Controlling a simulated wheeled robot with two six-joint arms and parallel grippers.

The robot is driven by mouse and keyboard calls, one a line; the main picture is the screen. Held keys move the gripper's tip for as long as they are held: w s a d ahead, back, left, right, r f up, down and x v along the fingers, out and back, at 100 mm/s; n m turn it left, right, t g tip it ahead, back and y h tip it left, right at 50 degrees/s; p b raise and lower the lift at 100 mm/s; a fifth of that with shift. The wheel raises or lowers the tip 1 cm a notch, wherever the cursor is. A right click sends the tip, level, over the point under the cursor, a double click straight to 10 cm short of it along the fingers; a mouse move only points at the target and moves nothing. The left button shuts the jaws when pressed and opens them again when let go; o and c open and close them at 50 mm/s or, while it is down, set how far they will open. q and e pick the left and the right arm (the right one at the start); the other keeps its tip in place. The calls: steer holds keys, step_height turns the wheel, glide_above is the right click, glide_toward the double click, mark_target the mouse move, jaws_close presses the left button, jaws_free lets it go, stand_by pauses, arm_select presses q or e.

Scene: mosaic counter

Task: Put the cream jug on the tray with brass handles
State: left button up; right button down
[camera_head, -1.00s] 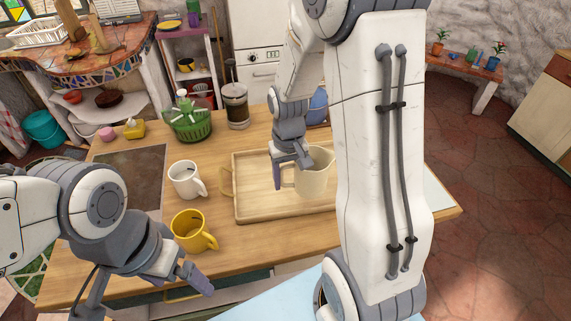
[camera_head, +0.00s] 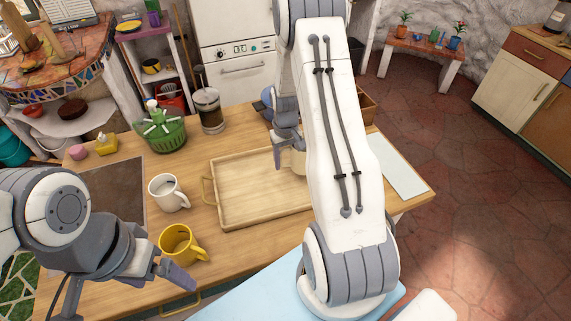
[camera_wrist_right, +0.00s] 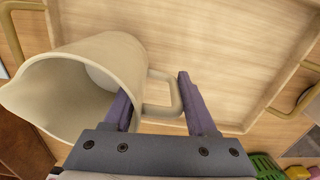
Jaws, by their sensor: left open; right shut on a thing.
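The cream jug (camera_wrist_right: 100,70) is in my right gripper (camera_wrist_right: 158,100), whose fingers straddle its handle. In the head view the jug (camera_head: 298,161) is mostly hidden behind my right arm. It is at the right part of the wooden tray (camera_head: 235,217); I cannot tell if it touches the tray. The tray also shows beneath it in the right wrist view (camera_wrist_right: 225,50). One brass handle (camera_head: 208,191) shows at the tray's left end, and both handles show in the wrist view. My left gripper (camera_head: 178,274) is open and empty near the yellow mug.
A white mug (camera_head: 168,194) and a yellow mug (camera_head: 180,244) stand left of the tray. A green basket (camera_head: 161,132) and a glass press (camera_head: 209,112) stand behind it. The left and middle of the tray are bare.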

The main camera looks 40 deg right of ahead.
mark_target(286, 165)
step_height(286, 165, down, 2)
steer(key=shift+f+p, duration=0.15)
steer(key=shift+p, duration=0.35)
steer(key=shift+f, duration=0.45)
steer(key=shift+f, duration=0.1)
steer(key=shift+c, duration=1)
jaws_free()
step_height(286, 165, up, 11)
steer(key=b, duration=0.3)
steer(key=shift+w+b, duration=0.1)
steer(key=shift+b, duration=0.2)
steer(key=shift+a+r, duration=0.1)
steer(key=shift+r, duration=0.5)
